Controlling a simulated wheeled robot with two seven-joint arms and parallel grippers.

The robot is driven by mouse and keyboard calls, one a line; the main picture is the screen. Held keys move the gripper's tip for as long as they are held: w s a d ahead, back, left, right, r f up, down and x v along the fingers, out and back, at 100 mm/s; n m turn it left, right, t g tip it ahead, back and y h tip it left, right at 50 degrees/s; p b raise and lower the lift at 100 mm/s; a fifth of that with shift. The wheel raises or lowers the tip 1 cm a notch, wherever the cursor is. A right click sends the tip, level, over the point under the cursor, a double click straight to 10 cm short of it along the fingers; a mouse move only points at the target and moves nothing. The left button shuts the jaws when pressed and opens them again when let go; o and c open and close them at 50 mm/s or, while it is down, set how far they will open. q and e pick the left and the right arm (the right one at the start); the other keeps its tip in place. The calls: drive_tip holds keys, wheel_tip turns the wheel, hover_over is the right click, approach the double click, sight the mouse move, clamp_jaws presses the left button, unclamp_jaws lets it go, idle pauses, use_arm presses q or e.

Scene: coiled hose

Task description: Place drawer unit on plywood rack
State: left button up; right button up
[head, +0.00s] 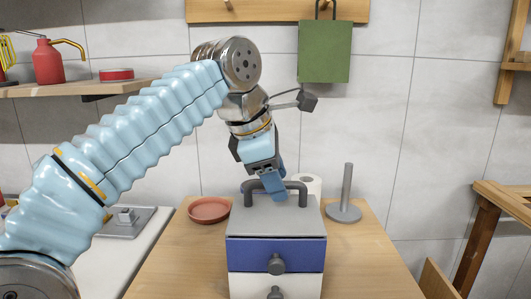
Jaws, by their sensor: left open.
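The drawer unit (276,254) stands upright on a wooden table. It has a grey top with a dark arched handle (302,190), a blue drawer above a white one, and round dark knobs. My left gripper (274,190) points down at the middle of the handle, with its blue fingers overlapping the handle bar. It is open; whether it touches the bar I cannot tell. A wooden frame (510,200) at the right edge, partly cut off, may be the plywood rack. My right gripper is not in view.
A terracotta dish (209,210) lies left of the unit. A white paper roll (307,184) and a grey upright holder (345,200) stand behind and right. A shelf (85,91) with a red can (47,62) is at left.

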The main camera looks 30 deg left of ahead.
use_arm(q)
drive_tip(key=v, duration=1)
drive_tip(key=shift+s, duration=0.1)
